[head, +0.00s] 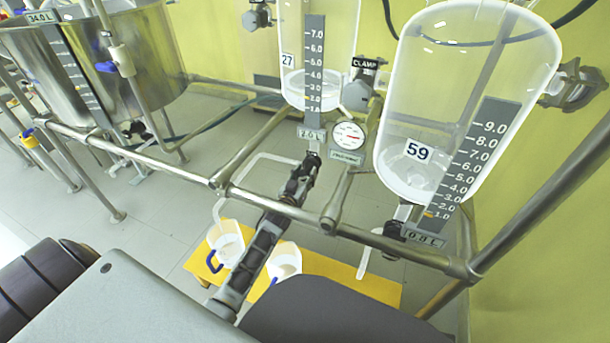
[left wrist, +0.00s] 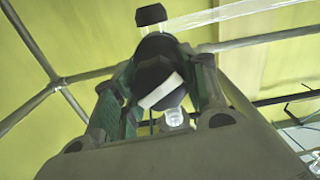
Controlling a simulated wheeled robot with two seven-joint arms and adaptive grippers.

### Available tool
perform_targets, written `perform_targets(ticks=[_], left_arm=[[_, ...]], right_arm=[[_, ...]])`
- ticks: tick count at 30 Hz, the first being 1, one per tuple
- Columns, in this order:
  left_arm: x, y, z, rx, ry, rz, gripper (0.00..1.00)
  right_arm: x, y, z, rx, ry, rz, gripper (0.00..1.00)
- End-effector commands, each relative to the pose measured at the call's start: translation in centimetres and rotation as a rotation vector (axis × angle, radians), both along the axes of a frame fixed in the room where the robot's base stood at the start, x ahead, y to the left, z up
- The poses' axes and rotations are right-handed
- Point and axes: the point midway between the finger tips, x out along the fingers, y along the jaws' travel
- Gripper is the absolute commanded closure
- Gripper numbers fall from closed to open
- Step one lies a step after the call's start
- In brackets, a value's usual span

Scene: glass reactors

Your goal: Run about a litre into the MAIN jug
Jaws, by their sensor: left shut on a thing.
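Two white jugs with blue handles stand side by side on a yellow board, the left jug (head: 226,240) and the right jug (head: 285,262). I cannot read which is MAIN. My left gripper (head: 301,176) is shut on the dark valve handle under the glass vessel marked 27 (head: 318,50). In the left wrist view, a black part with a white band (left wrist: 160,84) sits between the fingers. A pale outlet tube (head: 262,158) runs left from this valve and bends down toward the left jug. Whether liquid flows is not visible. My right gripper is out of view.
A larger glass vessel marked 59 (head: 470,80) stands at right, with its own outlet tube (head: 368,258). A steel tank (head: 130,60) is at left. Steel rails (head: 270,208) cross in front of the vessels. A round gauge (head: 348,136) hangs between them. The yellow board (head: 345,276) has bare room at right.

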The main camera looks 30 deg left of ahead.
Motion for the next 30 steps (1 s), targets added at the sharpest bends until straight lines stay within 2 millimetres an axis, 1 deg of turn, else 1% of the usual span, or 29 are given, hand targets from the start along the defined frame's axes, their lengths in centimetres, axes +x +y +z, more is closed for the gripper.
perform_targets(ticks=[8, 15, 26, 30], left_arm=[[0.0, 0.0, 0.1, 0.07, 0.005, 0.0, 0.81], [0.0, 0.0, 0.1, 0.207, 0.013, 0.001, 0.81], [0.0, -0.1, 0.1, 0.417, 0.024, 0.001, 0.81], [0.0, -0.1, 0.1, 0.474, 0.026, 0.0, 0.81]], right_arm=[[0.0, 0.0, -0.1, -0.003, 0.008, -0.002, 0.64], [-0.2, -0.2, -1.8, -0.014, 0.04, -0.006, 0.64], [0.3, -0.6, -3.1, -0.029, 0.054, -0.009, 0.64], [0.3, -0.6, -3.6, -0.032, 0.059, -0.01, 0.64]])
